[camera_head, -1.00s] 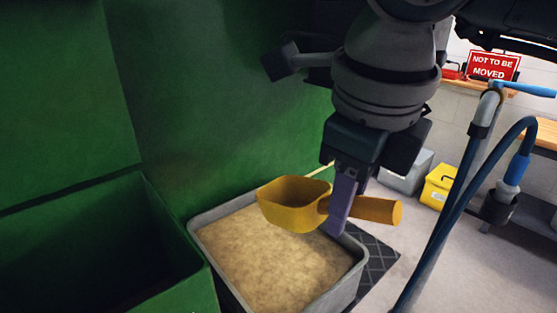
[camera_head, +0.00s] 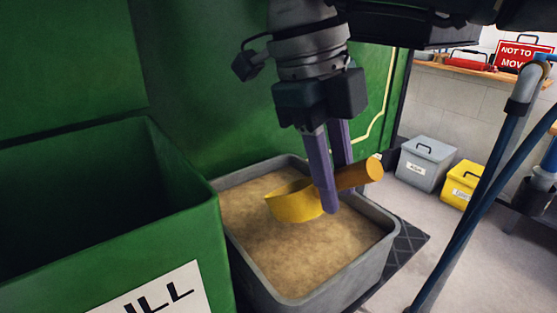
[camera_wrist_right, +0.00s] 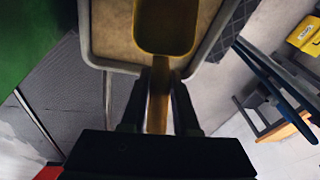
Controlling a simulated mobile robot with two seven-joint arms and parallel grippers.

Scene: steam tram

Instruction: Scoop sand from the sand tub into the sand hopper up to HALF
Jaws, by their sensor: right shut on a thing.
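The yellow scoop (camera_head: 295,203) is tilted, with its front low at the sand in the grey sand tub (camera_head: 352,277). I cannot tell whether its edge is in the sand. My right gripper (camera_head: 330,205) is shut on the scoop's orange-brown handle. In the right wrist view, the scoop (camera_wrist_right: 166,28) points away from the fingers of my right gripper (camera_wrist_right: 159,100), over the tub; its bowl looks empty there. The open green box (camera_head: 172,165) at the left, with a white label partly reading "ILL", may be the sand hopper; its inside is dark. My left gripper is not in view.
A green wall (camera_head: 215,90) stands close behind the tub. A grey bin (camera_head: 425,165) and a yellow bin (camera_head: 462,182) sit on the floor at right. A pipe stand with a blue hose (camera_head: 470,210) rises at right. A red sign (camera_head: 523,55) is behind.

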